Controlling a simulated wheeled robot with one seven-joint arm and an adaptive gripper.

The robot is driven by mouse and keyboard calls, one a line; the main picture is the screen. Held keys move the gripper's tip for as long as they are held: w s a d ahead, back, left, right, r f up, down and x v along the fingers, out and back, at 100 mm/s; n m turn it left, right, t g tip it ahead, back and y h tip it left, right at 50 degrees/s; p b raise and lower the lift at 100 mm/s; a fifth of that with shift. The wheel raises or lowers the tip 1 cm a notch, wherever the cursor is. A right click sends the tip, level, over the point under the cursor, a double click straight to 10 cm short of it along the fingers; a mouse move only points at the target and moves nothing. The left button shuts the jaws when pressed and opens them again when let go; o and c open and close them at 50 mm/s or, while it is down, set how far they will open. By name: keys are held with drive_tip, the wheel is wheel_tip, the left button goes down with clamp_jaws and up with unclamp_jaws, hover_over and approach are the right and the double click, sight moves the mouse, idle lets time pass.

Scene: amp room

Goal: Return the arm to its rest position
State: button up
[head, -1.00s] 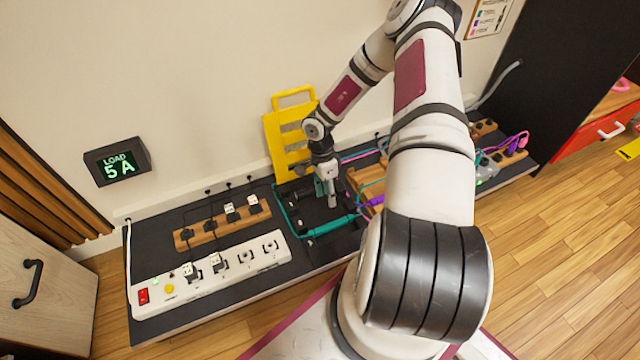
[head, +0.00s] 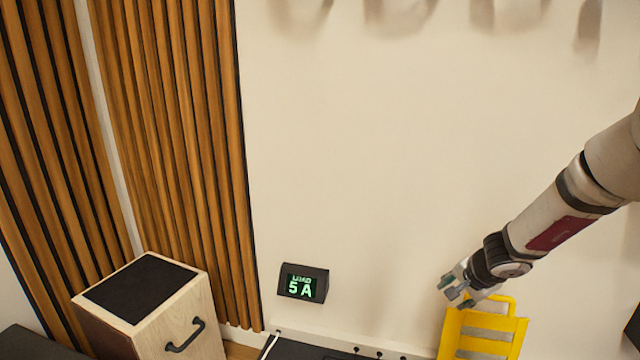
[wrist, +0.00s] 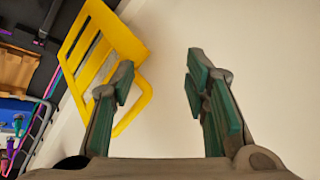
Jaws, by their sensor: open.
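My gripper (head: 458,292) is raised in front of the wall in the head view, just up and left of the yellow slotted rack. In the wrist view my gripper (wrist: 160,88) shows two green-padded fingers spread apart, with only wall between them. My arm reaches in from the right edge of the head view, tilted down to the left. The yellow rack (head: 517,325) also shows in the wrist view (wrist: 128,42), behind the left finger.
A load display (head: 303,283) reading 5 A hangs on the wall. The dark bench (head: 300,351) is mostly below the frame. A wooden cabinet (head: 150,300) with a black top stands at lower left. The wall area (head: 400,150) above is clear.

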drive_tip(key=s+a+r+n+y, duration=0.3)
drive_tip(key=a+r+n, duration=0.2)
drive_tip(key=a+r, duration=0.55)
drive_tip(key=s+a+r+n+g+y, duration=0.1)
drive_tip(key=s+a+r+n, duration=0.2)
drive_tip(key=s+a+r, duration=0.55)
drive_tip(key=s+a+r+n+g, duration=0.1)
drive_tip(key=s+r+n+g, duration=0.15)
drive_tip(key=s, duration=1.45)
drive_tip(key=s+d+f+n+g+h, duration=0.1)
drive_tip(key=s+d+n+g+h, duration=0.25)
drive_tip(key=s, duration=1.25)
wheel_tip(320, 180, up, 37)
drive_tip(key=d+m+t+p, duration=0.1)
drive_tip(key=t+p, duration=0.3)
drive_tip(key=p, duration=3.1)
drive_tip(key=shift+d+f+t, duration=0.15)
drive_tip(key=shift+d+t, duration=0.25)
drive_tip(key=shift+d, duration=0.25)
